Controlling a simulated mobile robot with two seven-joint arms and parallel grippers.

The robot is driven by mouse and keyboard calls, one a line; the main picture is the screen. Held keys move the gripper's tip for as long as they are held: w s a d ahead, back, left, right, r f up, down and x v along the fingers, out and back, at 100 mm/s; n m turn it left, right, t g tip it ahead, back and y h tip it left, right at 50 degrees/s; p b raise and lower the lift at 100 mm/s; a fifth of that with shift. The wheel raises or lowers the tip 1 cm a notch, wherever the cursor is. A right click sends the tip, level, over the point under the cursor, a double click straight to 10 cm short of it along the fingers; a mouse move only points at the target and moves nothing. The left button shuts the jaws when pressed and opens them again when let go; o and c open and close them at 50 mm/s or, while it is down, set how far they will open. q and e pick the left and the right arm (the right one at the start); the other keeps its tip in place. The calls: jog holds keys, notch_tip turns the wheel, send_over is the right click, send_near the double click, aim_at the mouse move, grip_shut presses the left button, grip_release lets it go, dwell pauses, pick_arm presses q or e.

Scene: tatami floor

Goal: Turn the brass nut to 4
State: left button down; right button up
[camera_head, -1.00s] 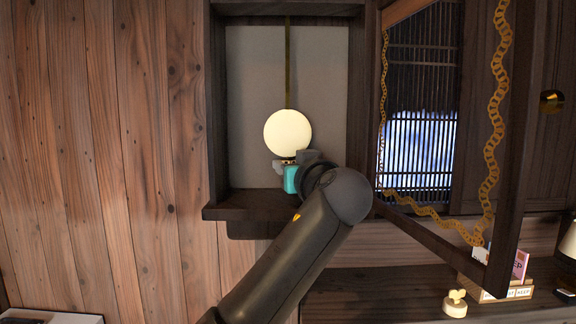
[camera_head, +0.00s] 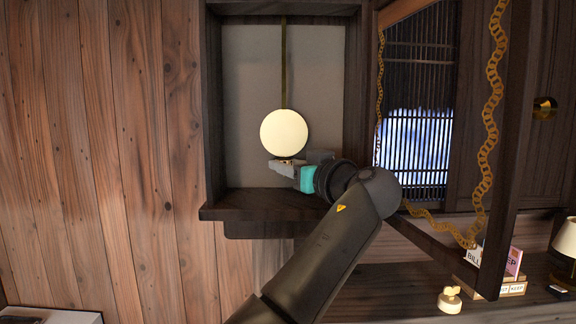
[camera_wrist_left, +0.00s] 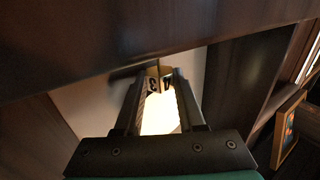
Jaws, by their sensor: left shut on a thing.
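A pale round pendulum bob (camera_head: 284,134) hangs on a thin brass rod (camera_head: 284,60) in an open dark case. My left gripper (camera_head: 290,163) is just below the bob, reaching in from the lower right, and is shut on the brass nut under it. The fingers mostly hide the nut in the head view. In the left wrist view the nut (camera_wrist_left: 158,78) shows between the fingertips of my left gripper (camera_wrist_left: 157,84), with the numerals 3 and 4 on two adjacent faces. The bright bob (camera_wrist_left: 159,118) shows between the fingers. My right gripper is not in view.
The case's dark ledge (camera_head: 262,208) is below the gripper. An open framed door (camera_head: 515,120) stands to the right, with a gold chain (camera_head: 490,130) hanging by it. A shelf at the lower right holds a card box (camera_head: 512,290) and a small pale object (camera_head: 449,300).

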pick_arm(q)
jog(key=c, duration=0.5)
grip_release()
jog(key=shift+a+h, duration=0.1)
jog(key=shift+h, duration=0.2)
